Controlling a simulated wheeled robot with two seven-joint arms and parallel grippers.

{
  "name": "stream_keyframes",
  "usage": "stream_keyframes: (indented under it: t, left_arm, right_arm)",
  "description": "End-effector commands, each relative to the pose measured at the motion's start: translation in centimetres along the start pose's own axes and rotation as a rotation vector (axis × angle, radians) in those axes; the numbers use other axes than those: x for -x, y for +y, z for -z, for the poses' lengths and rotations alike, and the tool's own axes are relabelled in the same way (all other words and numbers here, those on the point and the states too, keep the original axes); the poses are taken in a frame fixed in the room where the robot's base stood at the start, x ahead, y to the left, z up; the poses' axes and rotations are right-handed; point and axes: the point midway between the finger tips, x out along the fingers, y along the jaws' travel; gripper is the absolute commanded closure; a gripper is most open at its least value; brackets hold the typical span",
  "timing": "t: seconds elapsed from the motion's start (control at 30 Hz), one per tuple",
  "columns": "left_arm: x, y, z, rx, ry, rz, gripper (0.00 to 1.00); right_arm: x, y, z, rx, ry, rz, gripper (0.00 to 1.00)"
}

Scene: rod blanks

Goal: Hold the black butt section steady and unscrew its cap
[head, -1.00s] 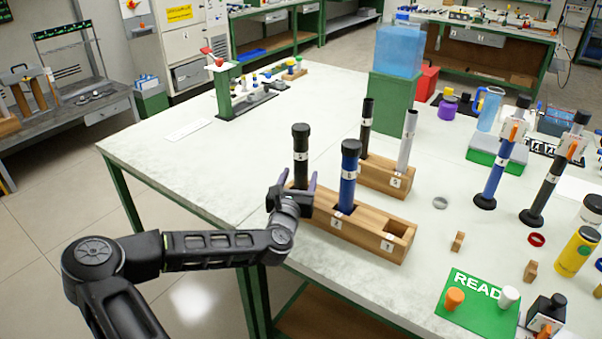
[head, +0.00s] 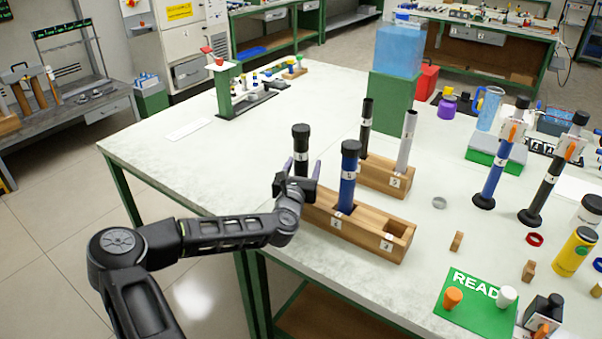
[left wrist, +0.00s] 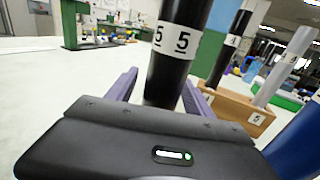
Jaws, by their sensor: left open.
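The black butt section (head: 301,160) with its black cap (head: 301,130) stands upright in the left end of the front wooden block (head: 355,229). In the left wrist view the black section (left wrist: 175,70) carries a white label reading 5. My left gripper (head: 302,168) is open, with a purple finger on each side of the black section. In the left wrist view its fingers (left wrist: 158,95) also flank the section's lower part, with gaps visible. The cap is out of the left wrist view. My right gripper is not in view.
A blue capped section (head: 348,185) stands close to the right in the same block; that block's right slot is empty. A rear block (head: 388,178) holds a black rod (head: 366,125) and a grey rod (head: 407,140).

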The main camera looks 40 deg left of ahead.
Motion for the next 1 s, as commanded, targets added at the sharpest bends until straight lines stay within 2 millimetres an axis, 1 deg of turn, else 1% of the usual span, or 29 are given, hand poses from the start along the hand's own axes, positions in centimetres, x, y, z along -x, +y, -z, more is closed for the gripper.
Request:
stream_keyframes:
  t: [0.3, 1.0]
  left_arm:
    - [0.02, 0.0, -0.02, 0.0, 0.0, 0.0, 0.4]
    - [0.03, -0.01, -0.02, 0.0, 0.0, 0.0, 0.97]
  right_arm:
    - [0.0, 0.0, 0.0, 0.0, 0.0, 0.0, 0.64]
    - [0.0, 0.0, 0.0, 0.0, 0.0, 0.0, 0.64]
